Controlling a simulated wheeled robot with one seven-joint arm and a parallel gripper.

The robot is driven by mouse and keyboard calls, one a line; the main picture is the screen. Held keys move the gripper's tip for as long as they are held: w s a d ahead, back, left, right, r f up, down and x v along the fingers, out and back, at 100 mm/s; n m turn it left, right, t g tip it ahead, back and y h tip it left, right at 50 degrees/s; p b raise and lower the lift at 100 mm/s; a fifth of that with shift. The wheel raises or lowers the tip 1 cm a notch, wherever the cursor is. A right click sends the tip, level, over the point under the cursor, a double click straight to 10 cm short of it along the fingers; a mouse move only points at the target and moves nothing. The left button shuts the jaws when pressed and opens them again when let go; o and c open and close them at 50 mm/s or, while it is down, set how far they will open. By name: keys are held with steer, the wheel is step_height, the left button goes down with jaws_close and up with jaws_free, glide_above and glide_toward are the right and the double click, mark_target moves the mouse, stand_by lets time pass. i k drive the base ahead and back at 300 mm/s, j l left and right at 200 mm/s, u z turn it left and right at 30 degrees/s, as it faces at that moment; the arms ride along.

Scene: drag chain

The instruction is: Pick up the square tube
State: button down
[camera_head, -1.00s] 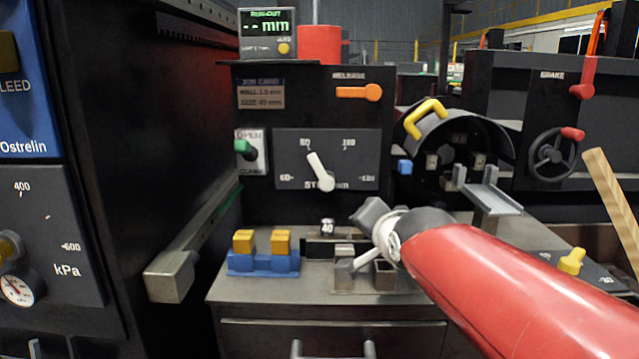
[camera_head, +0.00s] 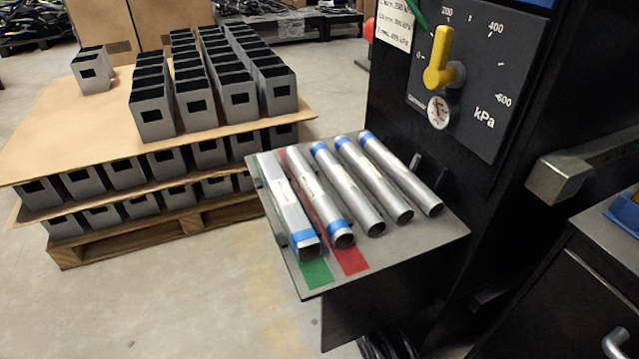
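The square tube (camera_head: 290,206) lies at the left end of a row of tubes on a grey shelf (camera_head: 425,238). It is silver with a pale label and a blue band near its front end. It rests along a green strip (camera_head: 316,274) on the shelf. Several round silver tubes (camera_head: 343,186) lie beside it to the right, also with blue bands. The nearest round tube (camera_head: 318,196) lies along a red strip. My gripper is not in view now.
A pallet (camera_head: 150,242) stacked with grey square parts and cardboard layers (camera_head: 50,140) stands at the left. A black machine panel with a yellow lever (camera_head: 440,62) rises behind the shelf's right side. A metal bar (camera_head: 556,180) juts out at right. Floor at front left is clear.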

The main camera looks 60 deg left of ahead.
mark_target(305, 242)
steer(key=u, duration=2.7)
steer(key=l+z, duration=0.1)
steer(key=z, duration=3.2)
steer(key=u, duration=3.35)
steer(key=i+l+u, duration=0.1)
steer(key=i+l, duration=0.1)
steer(key=i, duration=0.1)
